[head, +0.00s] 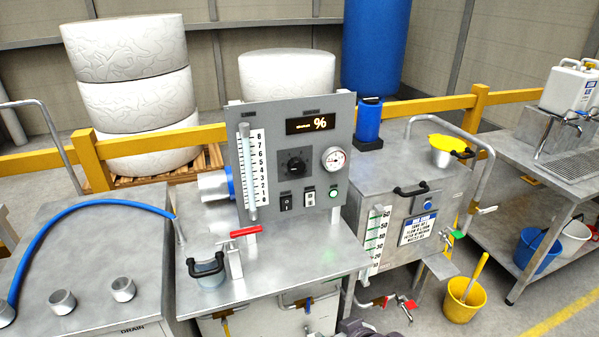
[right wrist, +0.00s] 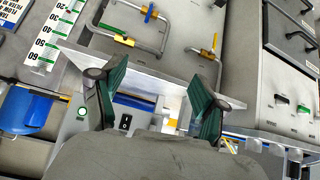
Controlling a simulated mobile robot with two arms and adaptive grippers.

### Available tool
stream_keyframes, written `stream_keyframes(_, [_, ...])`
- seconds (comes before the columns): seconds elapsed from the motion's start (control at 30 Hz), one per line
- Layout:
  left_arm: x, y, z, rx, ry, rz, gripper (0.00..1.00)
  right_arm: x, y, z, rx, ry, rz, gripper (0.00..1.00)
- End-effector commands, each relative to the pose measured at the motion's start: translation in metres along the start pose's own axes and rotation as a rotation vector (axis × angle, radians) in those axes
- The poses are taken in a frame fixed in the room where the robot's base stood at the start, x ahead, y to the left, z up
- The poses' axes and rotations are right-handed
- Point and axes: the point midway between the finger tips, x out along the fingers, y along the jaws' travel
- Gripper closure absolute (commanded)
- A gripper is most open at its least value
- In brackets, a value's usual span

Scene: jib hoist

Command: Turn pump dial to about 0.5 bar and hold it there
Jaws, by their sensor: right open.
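The pump dial (head: 294,165) is a round black knob on the upright grey control panel (head: 262,120) in the head view. Its pointer setting is too small to read. A round white gauge (head: 334,158) sits to its right; its needle reading is not legible. The dial is not visible in that view. My left gripper is in neither view.
A rocker switch (right wrist: 125,122) and a lit green button (right wrist: 82,113) show near the right fingers. A red-handled valve (head: 244,232) and a lidded pot (head: 208,271) stand on the bench before the panel. A steel tank (head: 400,190) is to the right.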

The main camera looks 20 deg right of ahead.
Motion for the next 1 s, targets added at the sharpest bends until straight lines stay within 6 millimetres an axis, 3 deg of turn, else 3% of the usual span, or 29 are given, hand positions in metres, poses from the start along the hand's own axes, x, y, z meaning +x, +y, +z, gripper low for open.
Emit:
stream_keyframes(0.03, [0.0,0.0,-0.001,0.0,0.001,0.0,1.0,0.004,0.006,-0.031,0.007,0.08,0.007,0.27])
stream_keyframes(0.2, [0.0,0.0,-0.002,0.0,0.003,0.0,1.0,0.013,0.025,-0.136,0.032,0.37,0.028,0.27])
stream_keyframes(0.4, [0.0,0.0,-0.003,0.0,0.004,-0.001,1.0,0.004,0.048,-0.249,0.065,0.692,0.053,0.27])
stream_keyframes(0.5, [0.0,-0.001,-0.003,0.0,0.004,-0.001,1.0,-0.002,0.055,-0.277,0.074,0.777,0.06,0.27])
stream_keyframes(0.67, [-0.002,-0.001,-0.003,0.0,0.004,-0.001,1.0,0.0,0.058,-0.294,0.078,0.813,0.062,0.27])
stream_keyframes(1.0, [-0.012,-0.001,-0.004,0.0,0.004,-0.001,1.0,0.041,0.063,-0.338,0.077,0.81,0.062,0.27])
